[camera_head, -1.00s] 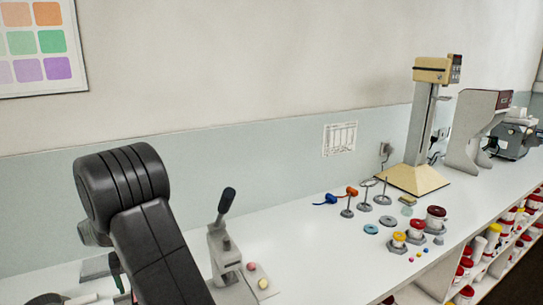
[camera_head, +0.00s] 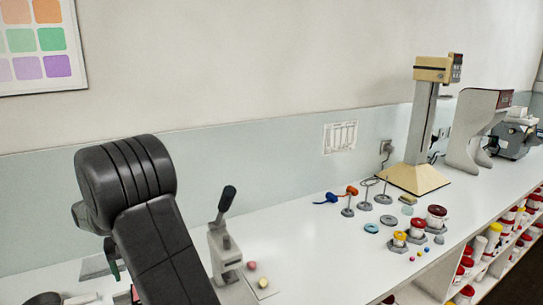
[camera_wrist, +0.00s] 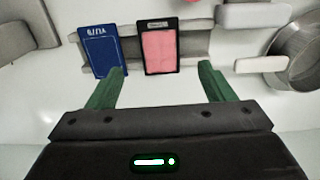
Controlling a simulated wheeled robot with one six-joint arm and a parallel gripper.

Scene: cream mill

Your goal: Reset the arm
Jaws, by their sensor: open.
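My gripper (camera_wrist: 161,80) shows in the wrist view with its two green fingers spread apart and nothing between them. A black-framed card with a pink face (camera_wrist: 160,58) and a blue card (camera_wrist: 102,50) lie beyond the fingertips on a grey holder. In the head view my black arm is folded at the lower left, and it hides part of the counter behind it. The gripper itself is mostly hidden there.
A lever press (camera_head: 224,245) stands on the white counter (camera_head: 300,262) just right of my arm. Small stands, jars and rings (camera_head: 397,239) sit farther right, before a beige-based column machine (camera_head: 418,178). The wrist view shows a metal pot (camera_wrist: 296,52) at right.

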